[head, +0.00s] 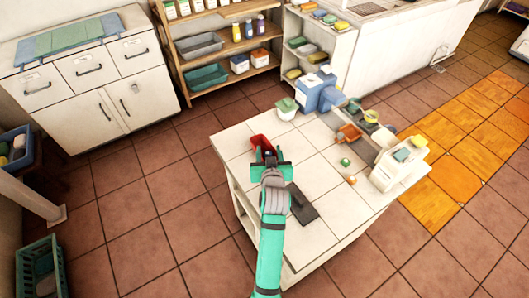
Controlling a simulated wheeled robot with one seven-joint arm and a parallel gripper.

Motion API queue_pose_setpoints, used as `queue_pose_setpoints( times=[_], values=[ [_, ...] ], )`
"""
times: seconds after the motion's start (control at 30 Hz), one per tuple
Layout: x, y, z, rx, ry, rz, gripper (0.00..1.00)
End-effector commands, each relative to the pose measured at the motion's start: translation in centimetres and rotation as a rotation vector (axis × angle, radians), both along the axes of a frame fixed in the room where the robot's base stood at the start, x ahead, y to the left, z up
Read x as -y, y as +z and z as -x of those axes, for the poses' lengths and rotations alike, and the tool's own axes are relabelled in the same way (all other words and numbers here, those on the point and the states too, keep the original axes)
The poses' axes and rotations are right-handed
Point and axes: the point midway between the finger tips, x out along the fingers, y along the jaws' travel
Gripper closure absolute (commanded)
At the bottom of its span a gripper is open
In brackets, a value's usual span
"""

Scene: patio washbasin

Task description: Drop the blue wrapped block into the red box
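My gripper (267,157) is at the left part of a white tiled table, seen from behind and above. Its fingers are hard to make out, so I cannot tell whether they are open or shut or hold anything. A red open box (259,140) shows just beyond the gripper, partly hidden by it. Blue block-like things (312,92) stand at the table's back edge. I cannot tell whether one of them is the blue wrapped block.
The tiled table (335,205) has a dark flat slab (301,204), an orange container (349,132), a small green ball (345,162) and a white pot (286,109). A white holder (392,172) stands at the right. The front of the tabletop is mostly clear.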

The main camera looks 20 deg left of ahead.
Motion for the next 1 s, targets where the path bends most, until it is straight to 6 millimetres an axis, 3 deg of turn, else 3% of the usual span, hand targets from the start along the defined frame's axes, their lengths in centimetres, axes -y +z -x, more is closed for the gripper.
queue_pose_setpoints(
  times=[0.27, 0.7, 1.0],
  values=[
    [0.2, 0.2, 0.5, -0.001, 0.0, 0.0, 0.56],
    [2.9, 3.0, 6.9, 0.0, 0.0, 0.0, 0.56],
    [3.9, 4.1, 9.1, -0.001, 0.0, 0.0, 0.56]
  ],
)
